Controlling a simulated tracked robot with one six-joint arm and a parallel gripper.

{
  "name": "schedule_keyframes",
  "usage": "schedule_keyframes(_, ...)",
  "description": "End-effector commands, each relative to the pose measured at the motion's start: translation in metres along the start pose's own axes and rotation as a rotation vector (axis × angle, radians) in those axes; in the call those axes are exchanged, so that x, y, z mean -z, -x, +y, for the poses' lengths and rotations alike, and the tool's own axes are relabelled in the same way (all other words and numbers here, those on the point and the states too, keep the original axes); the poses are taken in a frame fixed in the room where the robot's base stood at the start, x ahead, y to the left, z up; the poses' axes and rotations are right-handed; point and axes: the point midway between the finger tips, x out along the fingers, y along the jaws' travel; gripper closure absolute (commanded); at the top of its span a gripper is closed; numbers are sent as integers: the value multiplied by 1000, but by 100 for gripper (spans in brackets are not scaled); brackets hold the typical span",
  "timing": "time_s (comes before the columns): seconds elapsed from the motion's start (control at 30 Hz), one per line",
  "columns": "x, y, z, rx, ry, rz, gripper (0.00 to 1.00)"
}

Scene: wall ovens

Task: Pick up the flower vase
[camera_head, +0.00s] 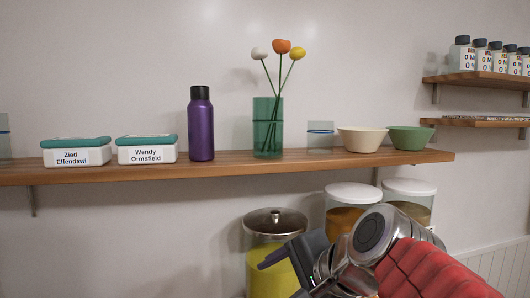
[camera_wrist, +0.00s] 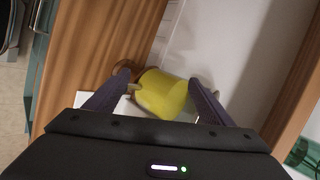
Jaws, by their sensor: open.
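The flower vase (camera_head: 268,128) is a green, see-through glass holding a white, an orange and a yellow flower on green stems. It stands upright on the wooden shelf (camera_head: 222,170) in the head view. My gripper (camera_head: 265,262) is below the shelf, lower than the vase and apart from it. The wrist view shows its two dark fingers spread (camera_wrist: 158,82), with nothing held between them. Beyond the fingers is a yellow-filled container (camera_wrist: 162,95). A green glass shape at the right edge of the wrist view may be the vase, but I cannot tell.
On the shelf, a purple bottle (camera_head: 201,127) stands left of the vase. A small clear glass (camera_head: 320,135), a cream bowl (camera_head: 362,139) and a green bowl (camera_head: 410,138) stand to its right. Two labelled boxes (camera_head: 76,152) sit farther left. Lidded canisters (camera_head: 274,222) stand below the shelf near my arm.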

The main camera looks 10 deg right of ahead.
Motion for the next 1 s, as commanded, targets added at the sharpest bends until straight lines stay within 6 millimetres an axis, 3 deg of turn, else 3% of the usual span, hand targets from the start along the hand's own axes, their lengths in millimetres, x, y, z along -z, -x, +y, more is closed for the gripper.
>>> schedule_keyframes(0.03, 7, 7, -21, 45, -113, -8, 25)
schedule_keyframes(0.3, 41, 53, -130, 287, -714, -145, 25)
schedule_keyframes(0.6, 86, 128, -233, 504, -1267, -429, 25)
schedule_keyframes(0.8, 101, 159, -263, 558, -1436, -565, 25)
schedule_keyframes(1.0, 101, 163, -267, 562, -1456, -584, 25)
